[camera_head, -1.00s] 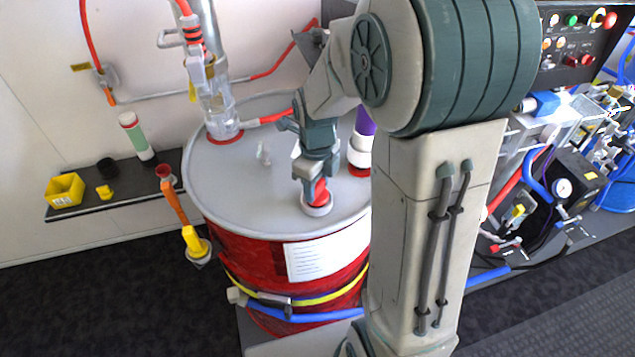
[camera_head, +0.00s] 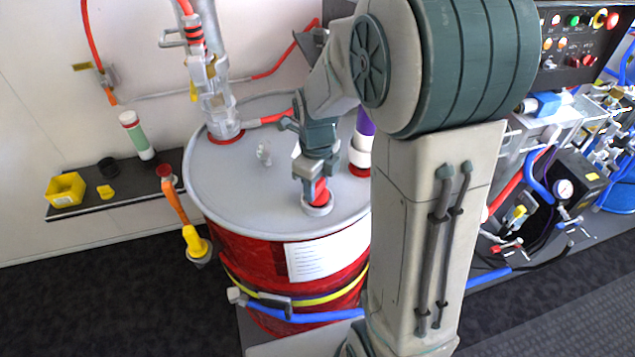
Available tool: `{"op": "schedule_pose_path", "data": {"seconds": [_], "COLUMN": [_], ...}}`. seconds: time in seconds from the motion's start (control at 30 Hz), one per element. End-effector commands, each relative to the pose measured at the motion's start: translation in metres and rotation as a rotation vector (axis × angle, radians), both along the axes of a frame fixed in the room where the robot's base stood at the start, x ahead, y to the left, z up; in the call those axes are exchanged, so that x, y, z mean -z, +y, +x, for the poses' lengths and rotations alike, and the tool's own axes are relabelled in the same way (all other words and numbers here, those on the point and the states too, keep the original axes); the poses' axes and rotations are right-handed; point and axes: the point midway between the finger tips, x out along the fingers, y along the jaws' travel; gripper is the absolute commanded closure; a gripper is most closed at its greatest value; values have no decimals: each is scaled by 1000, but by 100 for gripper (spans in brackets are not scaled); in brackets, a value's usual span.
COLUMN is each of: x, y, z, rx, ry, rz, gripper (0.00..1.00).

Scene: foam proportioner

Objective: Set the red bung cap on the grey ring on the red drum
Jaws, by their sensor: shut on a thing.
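The red drum (camera_head: 262,262) stands in the middle of the view with a grey lid (camera_head: 240,190). The pale grey ring (camera_head: 317,209) sits on the lid near its front right edge. The red bung cap (camera_head: 320,190) is upright between the fingers of my gripper (camera_head: 319,184), which is shut on it. The cap's lower end is at the ring's opening and appears to touch it or sit inside it; its bottom edge is hidden. My gripper points down from above, and part of the cap is covered by its fingers.
A clear pipe fitting (camera_head: 217,105) rises from the lid's back left, and a white and purple fitting (camera_head: 361,145) stands close right of my gripper. A small grey valve (camera_head: 264,152) is on the lid. A shelf (camera_head: 110,205) with a yellow bin (camera_head: 66,189) is at left.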

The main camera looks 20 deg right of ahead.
Motion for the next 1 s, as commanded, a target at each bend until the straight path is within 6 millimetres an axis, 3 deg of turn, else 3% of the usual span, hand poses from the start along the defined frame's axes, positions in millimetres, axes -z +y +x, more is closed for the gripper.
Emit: {"op": "schedule_pose_path", "data": {"seconds": [0.73,0.77,0.8,1.0], "x": [13,13,12,12], "y": [0,0,0,0], "z": [0,0,0,0], "rx": [0,1,1,0], "ry": [0,0,0,0], "rz": [0,0,0,0], "gripper": [81,56,50,50]}}
